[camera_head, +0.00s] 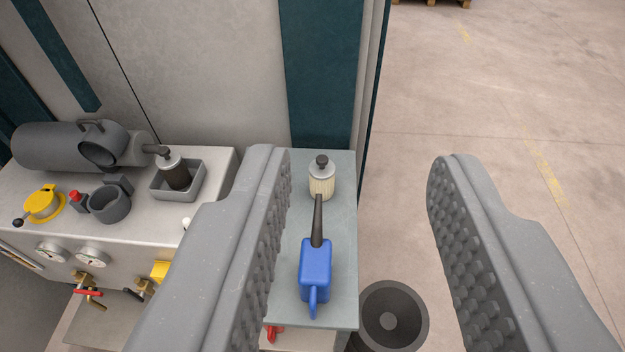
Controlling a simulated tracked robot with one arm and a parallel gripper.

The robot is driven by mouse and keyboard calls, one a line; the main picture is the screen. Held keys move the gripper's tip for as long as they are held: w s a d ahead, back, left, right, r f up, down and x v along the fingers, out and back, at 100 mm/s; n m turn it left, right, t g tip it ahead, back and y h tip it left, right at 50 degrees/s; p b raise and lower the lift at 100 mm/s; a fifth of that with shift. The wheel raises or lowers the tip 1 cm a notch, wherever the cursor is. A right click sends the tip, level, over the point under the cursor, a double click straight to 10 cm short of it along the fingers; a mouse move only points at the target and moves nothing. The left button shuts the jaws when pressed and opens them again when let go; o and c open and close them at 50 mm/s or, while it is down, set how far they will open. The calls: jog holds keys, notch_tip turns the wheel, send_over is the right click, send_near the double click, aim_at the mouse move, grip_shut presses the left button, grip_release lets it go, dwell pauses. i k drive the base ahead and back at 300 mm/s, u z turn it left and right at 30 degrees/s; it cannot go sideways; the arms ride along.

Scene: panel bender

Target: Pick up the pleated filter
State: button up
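The pleated filter (321,186) stands upright on a narrow grey shelf (340,225). It has cream pleats, a silver top and a dark knob. My gripper (355,165) is open and empty, its two ridged fingers wide apart. In the picture the filter lies between the fingers, closer to the left one. It looks farther off than the fingertips, and nothing touches it. A second filter-like part (175,171), with a silver top and dark body, stands in a grey square tray (160,192) on the left.
A blue oil can (315,262) stands in front of the filter, its dark spout rising towards it. A machine wall (200,70) stands behind. A grey bin (405,305) is right of the shelf. Gauges (93,256) and valves are at lower left. The floor at right is clear.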

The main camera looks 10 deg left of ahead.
aim_at(322, 170)
jog(key=u, duration=0.1)
jog(key=i, duration=1)
jog(key=z, duration=0.05)
